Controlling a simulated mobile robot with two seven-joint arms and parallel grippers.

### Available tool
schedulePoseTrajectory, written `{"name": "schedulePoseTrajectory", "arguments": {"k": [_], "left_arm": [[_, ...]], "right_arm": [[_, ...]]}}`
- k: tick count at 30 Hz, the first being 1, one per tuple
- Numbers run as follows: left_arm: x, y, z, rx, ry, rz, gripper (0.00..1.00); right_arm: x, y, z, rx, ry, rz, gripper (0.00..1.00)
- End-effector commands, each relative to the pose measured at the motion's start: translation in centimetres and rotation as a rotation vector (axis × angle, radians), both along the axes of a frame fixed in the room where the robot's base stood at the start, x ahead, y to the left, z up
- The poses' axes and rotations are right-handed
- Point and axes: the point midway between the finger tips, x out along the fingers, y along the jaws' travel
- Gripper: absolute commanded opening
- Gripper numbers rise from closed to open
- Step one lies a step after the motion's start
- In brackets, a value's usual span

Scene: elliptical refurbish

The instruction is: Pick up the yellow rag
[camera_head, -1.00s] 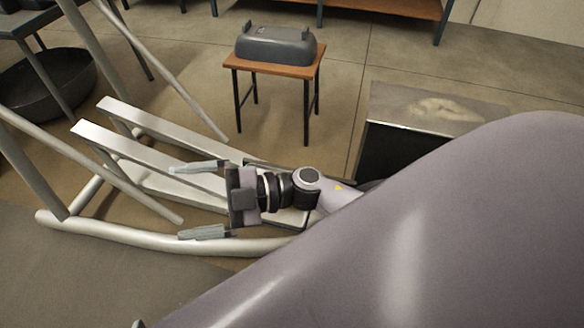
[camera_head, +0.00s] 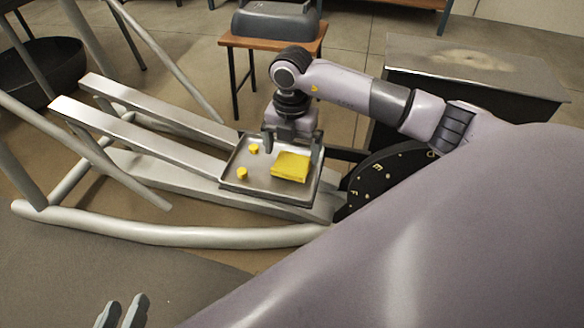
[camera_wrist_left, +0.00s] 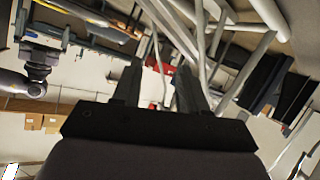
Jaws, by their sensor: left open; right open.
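The yellow rag (camera_head: 291,167) looks like a folded square and lies flat on the right half of a metal tray (camera_head: 262,188) in the head view. My right gripper (camera_head: 293,149) points down above the rear part of the tray, open, its fingers spread behind and beside the rag. It seems empty; whether a finger touches the rag, I cannot tell. My left gripper (camera_head: 122,312) is at the bottom left edge of the head view, far from the tray, open and empty. Its two fingers also show in the left wrist view (camera_wrist_left: 157,80).
Two small yellow pieces, one (camera_head: 253,148) and another (camera_head: 242,173), lie on the tray's left half. The tray rests on a pale metal frame (camera_head: 150,135) with rails. A dark dial (camera_head: 385,178) stands right of it. A stool (camera_head: 270,42) with a grey device stands behind.

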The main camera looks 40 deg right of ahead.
Motion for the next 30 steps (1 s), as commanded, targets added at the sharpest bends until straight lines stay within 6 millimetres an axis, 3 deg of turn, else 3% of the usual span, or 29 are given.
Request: {"name": "schedulePoseTrajectory", "arguments": {"k": [3,7,17,18,21,30], "left_arm": [[0.2,-0.7,-0.6,-0.042,0.001,-0.012,0.43],[0.4,-1.3,-0.5,-0.08,0.002,-0.024,0.43],[0.4,-1.6,-0.3,-0.1,0.005,-0.031,0.43],[0.4,-1.6,-0.3,-0.1,0.005,-0.031,0.43],[0.4,-1.6,-0.4,-0.1,0.005,-0.031,0.43],[0.4,-1.6,-0.3,-0.099,0.004,-0.03,0.43]], "right_arm": [[-0.1,0.4,-2.4,0.003,0.003,0.001,1.0],[-0.1,0.5,-4.0,0.003,0.002,0.001,1.0],[-0.1,0.5,-4.7,0.004,0.001,0.003,1.0],[-0.1,0.5,-4.7,0.004,0.001,0.003,0.94],[-0.1,0.5,-4.7,0.004,0.001,0.004,0.61],[0.0,0.5,-4.5,0.005,0.0,0.003,0.6]]}}
